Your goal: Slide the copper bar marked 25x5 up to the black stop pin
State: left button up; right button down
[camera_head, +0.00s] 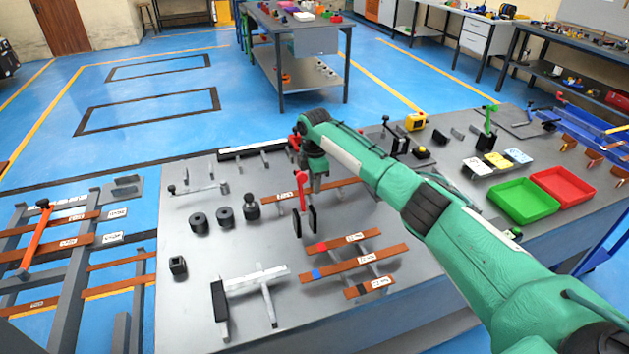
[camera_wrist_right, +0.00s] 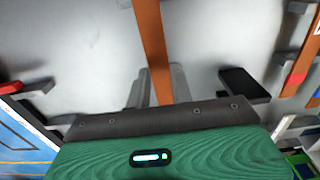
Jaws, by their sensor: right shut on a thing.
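A long copper bar (camera_head: 340,184) with a white label lies across the metal bench. The label is too small to read, so I cannot confirm the 25x5 mark. My right gripper (camera_head: 316,186) reaches down over this bar and is shut on it. In the right wrist view the bar (camera_wrist_right: 151,40) runs from the top edge down between the two grey fingers of my right gripper (camera_wrist_right: 160,82). Upright black plates with a red handle (camera_head: 303,215) stand just in front of the gripper. I cannot tell which dark part is the stop pin. My left gripper is not in view.
Several short copper bars with coloured ends (camera_head: 340,266) lie in front on supports. Black cylinders (camera_head: 224,216) stand to the left. A green tray (camera_head: 523,201) and a red tray (camera_head: 563,186) are at the right. A dark block (camera_wrist_right: 243,84) is right of the fingers in the wrist view.

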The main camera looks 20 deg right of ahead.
jog(key=shift+f, duration=0.2)
jog(key=shift+a, duration=0.45)
jog(key=shift+a+p, duration=0.35)
jog(key=shift+a, duration=0.2)
jog(key=c, duration=1.1)
grip_release()
jog(key=shift+c, duration=0.2)
